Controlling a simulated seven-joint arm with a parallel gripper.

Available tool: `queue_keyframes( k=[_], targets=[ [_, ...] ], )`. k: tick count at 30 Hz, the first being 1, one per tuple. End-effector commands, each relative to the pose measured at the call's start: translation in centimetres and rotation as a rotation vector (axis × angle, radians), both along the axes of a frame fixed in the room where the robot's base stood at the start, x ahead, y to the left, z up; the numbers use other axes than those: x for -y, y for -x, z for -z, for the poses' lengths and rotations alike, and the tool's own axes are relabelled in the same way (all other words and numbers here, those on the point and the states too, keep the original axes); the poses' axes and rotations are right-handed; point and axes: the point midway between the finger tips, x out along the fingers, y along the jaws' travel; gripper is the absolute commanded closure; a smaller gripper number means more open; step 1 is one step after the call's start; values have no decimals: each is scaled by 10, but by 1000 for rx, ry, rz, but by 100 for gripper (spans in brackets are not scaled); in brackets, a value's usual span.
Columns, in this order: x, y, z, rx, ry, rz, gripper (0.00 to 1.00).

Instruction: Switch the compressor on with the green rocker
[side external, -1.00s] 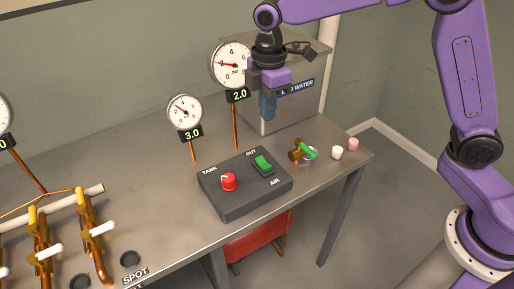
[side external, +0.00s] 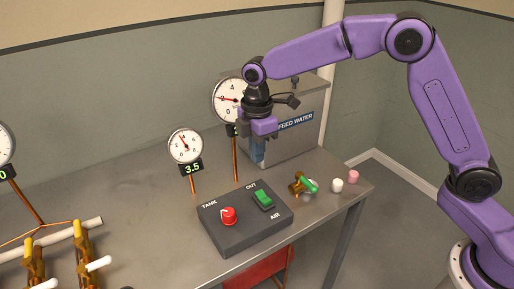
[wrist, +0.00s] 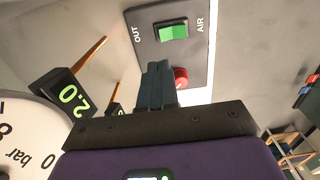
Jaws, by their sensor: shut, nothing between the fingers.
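The green rocker (side external: 263,198) is set in the top of a dark grey box (side external: 232,238), near the OUT and AIR labels. In the wrist view the rocker (wrist: 173,32) shows a brighter and a darker green half; I cannot tell which way it is tilted. My gripper (side external: 257,159) is shut and empty, pointing down behind and above the box, apart from the rocker. In the wrist view its closed fingertips (wrist: 158,66) show below the rocker, beside the red knob (wrist: 181,77).
A small gauge (side external: 185,145) reads 3.5. A large gauge (side external: 230,101) stands left of my gripper; its display (wrist: 67,95) reads 2.0. A FEED WATER tank (side external: 300,135) stands behind.

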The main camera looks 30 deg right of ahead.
Motion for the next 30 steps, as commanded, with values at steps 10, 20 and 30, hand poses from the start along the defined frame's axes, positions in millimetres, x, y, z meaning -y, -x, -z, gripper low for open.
queue_keyframes(
  k=[10, 20, 30],
  targets=[
    [1, 1, 66, -4, 3, 2, 100],
    [0, 0, 100, 0, 0, 1, 100],
    [0, 0, 103, 0, 0, 1, 100]
  ],
)
